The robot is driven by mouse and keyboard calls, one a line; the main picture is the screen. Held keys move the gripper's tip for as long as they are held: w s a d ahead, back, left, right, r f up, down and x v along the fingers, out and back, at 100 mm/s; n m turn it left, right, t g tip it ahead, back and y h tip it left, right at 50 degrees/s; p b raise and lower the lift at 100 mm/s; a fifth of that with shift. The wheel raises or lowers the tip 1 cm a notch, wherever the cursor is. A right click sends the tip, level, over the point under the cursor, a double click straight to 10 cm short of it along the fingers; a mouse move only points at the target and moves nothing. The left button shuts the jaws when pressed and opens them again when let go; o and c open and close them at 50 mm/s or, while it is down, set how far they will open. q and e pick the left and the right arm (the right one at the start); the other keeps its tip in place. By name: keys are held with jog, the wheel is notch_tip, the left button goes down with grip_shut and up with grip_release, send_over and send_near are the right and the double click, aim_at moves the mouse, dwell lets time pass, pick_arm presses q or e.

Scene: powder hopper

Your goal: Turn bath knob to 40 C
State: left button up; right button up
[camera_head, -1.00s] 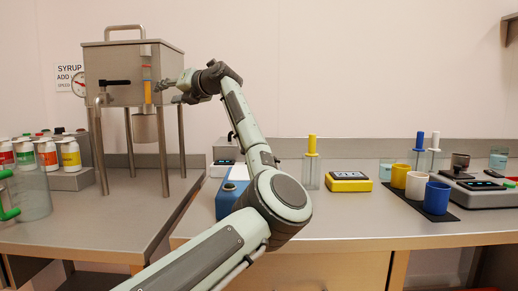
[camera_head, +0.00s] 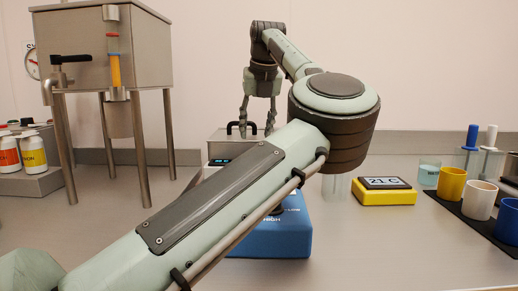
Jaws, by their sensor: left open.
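A steel box with a small lit display (camera_head: 224,146), which looks like the bath, stands at the back centre of the bench. A black handle (camera_head: 230,128) stands on its top. My forearm hides the lower front, and I cannot make out a knob. My left gripper (camera_head: 257,132) is open and empty, pointing down over the box's top right, by the handle. I cannot tell whether it touches the box. A yellow meter (camera_head: 386,196) to the right reads 21 C. My right gripper is not in view.
A steel hopper (camera_head: 85,55) on legs stands at the left. A blue device (camera_head: 285,235) is partly behind my left arm. Yellow (camera_head: 451,184), white (camera_head: 480,200) and blue (camera_head: 508,219) cups stand on a black mat at the right. The bench front near the meter is clear.

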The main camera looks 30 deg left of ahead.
pick_arm(q)
jog(key=x, duration=0.6)
jog(key=shift+d+f, duration=0.15)
jog(key=shift+d, duration=0.1)
jog(key=shift+w+a+f, duration=0.2)
jog(key=shift+a+f, duration=0.05)
jog(key=shift+f, duration=0.4)
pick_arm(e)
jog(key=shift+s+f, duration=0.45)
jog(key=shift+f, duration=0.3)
pick_arm(q)
jog(key=shift+c, duration=0.7)
grip_shut()
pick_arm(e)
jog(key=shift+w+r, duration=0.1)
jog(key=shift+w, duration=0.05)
